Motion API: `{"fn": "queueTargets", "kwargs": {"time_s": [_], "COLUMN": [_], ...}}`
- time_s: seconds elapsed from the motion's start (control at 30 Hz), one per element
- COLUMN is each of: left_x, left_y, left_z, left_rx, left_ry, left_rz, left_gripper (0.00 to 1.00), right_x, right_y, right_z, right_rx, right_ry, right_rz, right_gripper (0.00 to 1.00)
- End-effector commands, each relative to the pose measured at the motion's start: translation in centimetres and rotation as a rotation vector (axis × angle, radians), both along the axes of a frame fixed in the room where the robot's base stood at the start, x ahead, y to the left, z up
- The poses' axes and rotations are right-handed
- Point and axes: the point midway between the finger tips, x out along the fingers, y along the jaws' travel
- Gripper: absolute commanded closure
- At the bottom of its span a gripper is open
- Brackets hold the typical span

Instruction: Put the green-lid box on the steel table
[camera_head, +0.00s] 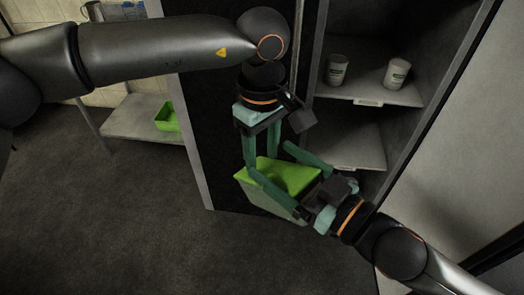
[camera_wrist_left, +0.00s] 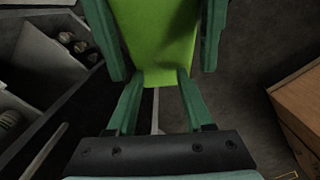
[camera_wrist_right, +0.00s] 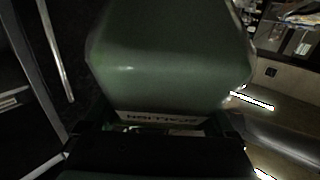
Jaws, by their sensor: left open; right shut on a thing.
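The green-lid box (camera_head: 293,178) hangs in front of the open cabinet, tilted, with its bright green lid up and its body grey-green. My right gripper (camera_head: 270,160) is shut on it from the lower right. The box fills much of the right wrist view (camera_wrist_right: 170,60). My left gripper (camera_head: 262,159) is open and points down at the lid's far left part. In the left wrist view the lid (camera_wrist_left: 158,40) lies between its fingers; I cannot tell whether they touch it. A metal table (camera_head: 130,128) at the left, likely the steel table, shows its lower shelf; its top is mostly hidden.
A green bin (camera_head: 166,117) is on the table's lower shelf. The floor (camera_head: 110,220) at front left is clear.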

Motion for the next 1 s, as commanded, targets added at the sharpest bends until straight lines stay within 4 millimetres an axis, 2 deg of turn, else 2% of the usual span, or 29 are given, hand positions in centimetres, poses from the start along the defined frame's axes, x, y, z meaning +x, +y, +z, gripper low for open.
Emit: {"fn": "queueTargets", "kwargs": {"time_s": [0.07,0.4,0.77,0.87,1.0], "left_x": [0.0,0.0,0.0,0.1,0.1], "left_y": [0.0,0.0,0.0,-0.1,-0.1], "left_z": [0.0,0.0,0.6,1.8,4.3], "left_rx": [0.000,0.000,0.000,-0.002,-0.002], "left_ry": [0.000,0.000,-0.001,-0.003,-0.003], "left_rz": [0.000,0.000,0.000,0.000,0.000], "left_gripper": [0.39,0.00,0.00,0.00,0.00], "right_x": [0.0,0.0,0.0,0.0,0.0], "right_y": [0.0,0.0,0.0,0.0,0.0], "right_z": [0.1,0.1,0.1,0.1,0.1], "right_rx": [0.002,0.001,0.001,0.001,0.001], "right_ry": [-0.002,-0.003,-0.003,-0.002,-0.003], "right_rz": [0.001,0.001,0.001,0.001,0.001], "right_gripper": [0.80,0.80,0.80,0.80,0.80]}}
